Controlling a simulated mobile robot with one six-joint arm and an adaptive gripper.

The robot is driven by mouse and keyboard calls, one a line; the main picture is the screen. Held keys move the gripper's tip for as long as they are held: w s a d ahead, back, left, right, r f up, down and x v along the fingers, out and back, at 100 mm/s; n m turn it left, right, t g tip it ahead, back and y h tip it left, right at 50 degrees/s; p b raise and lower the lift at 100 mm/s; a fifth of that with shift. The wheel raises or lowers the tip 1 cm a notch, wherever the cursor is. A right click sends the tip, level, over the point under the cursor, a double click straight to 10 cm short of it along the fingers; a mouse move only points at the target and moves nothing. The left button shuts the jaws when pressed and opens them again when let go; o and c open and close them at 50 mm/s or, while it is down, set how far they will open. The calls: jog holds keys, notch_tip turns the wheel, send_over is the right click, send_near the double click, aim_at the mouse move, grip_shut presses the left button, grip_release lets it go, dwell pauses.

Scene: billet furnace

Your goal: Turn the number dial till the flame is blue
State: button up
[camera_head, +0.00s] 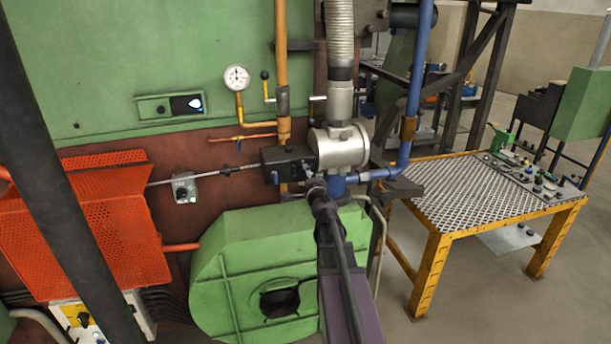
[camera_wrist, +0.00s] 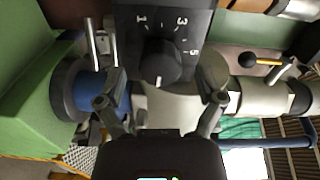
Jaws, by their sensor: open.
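The number dial (camera_wrist: 160,63) is a round black knob on a black box (camera_wrist: 166,14) in the wrist view. White numerals 1, 3 and 5 show around it, and its white mark points down in the picture, away from the numerals. My gripper (camera_wrist: 162,88) is open, with one finger on each side of the dial and no clear contact. In the head view my gripper (camera_head: 313,186) is just in front of the black box (camera_head: 284,163), and the dial is hidden. The flame window (camera_head: 187,105) in the green furnace wall shows a small white and blue glow.
A pressure gauge (camera_head: 236,78) and yellow pipes stand above the box. A silver valve body (camera_head: 340,147) and blue pipe (camera_head: 411,85) are close on the right. An orange perforated guard (camera_head: 85,225) is at left, a green blower housing (camera_head: 230,260) below, a yellow-framed table (camera_head: 470,195) at right.

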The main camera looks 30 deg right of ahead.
jog(key=v, duration=1)
jog(key=shift+s, duration=0.15)
jog(key=a+f+n+g+y+b, duration=0.1)
jog(key=a+f+n+g+y, duration=0.35)
jog(key=a, duration=0.75)
jog(key=a+f+n+g+y+b, duration=0.2)
jog(key=a+f+n+y, duration=0.4)
jog(key=a+f+n, duration=0.35)
jog(key=s+a+f+n+g+h+b, duration=0.2)
jog(key=s+a+f+n+g+h, duration=0.3)
jog(key=s+f+g, duration=0.4)
jog(key=s+a+n+g, duration=0.1)
jog(key=s+a+g, duration=0.1)
jog(key=s, duration=0.1)
jog(key=shift+a+f, duration=0.25)
jog(key=shift+a, duration=0.1)
jog(key=shift+h, duration=0.25)
